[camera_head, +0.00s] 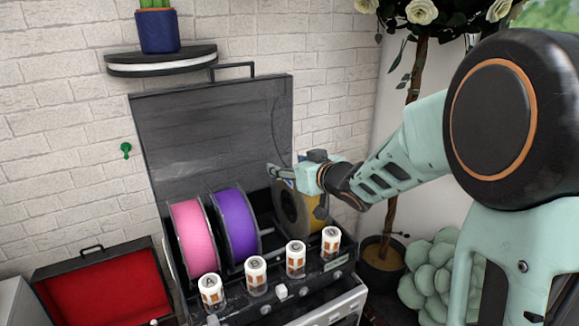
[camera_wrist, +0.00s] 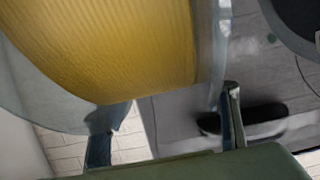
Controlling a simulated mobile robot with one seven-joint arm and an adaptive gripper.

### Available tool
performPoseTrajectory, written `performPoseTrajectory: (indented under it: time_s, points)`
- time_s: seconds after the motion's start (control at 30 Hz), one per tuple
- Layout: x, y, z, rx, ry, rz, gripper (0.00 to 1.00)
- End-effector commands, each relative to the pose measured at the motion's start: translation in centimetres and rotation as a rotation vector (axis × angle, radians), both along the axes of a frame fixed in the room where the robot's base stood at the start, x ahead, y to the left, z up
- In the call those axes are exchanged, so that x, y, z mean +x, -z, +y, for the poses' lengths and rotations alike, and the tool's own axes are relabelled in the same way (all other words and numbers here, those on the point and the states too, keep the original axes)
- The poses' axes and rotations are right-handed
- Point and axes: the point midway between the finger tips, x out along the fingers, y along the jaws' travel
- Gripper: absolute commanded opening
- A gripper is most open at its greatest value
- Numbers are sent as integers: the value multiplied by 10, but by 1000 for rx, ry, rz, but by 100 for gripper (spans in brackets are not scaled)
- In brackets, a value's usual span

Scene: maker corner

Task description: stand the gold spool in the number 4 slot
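The gold spool (camera_head: 319,211) has grey flanges and stands roughly upright at the right end of the black case (camera_head: 349,262), to the right of a purple spool. Its lower edge is hidden behind the jars, so I cannot tell whether it rests in a slot. My gripper (camera_head: 283,177) is at the top of the spool. In the wrist view the gold spool (camera_wrist: 130,50) fills the space between my fingers (camera_wrist: 168,128), one finger at each flange, so the gripper looks shut on it. The slot numbers are not readable.
The pink spool (camera_head: 192,238) and purple spool (camera_head: 237,225) stand at the left of the case, with a gap before the gold one. Several white-capped jars (camera_head: 256,275) line the front. The raised lid (camera_head: 215,140) stands behind. A red-lined box (camera_head: 105,295) is at lower left.

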Motion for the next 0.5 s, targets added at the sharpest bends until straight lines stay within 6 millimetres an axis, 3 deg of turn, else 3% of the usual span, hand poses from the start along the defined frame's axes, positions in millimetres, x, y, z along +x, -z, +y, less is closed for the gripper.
performPoseTrajectory:
  time_s: [0.27,0.5]
  points:
    - [-1,6,-1,-5,2,11,67]
    - [-10,0,-8,-3,3,7,67]
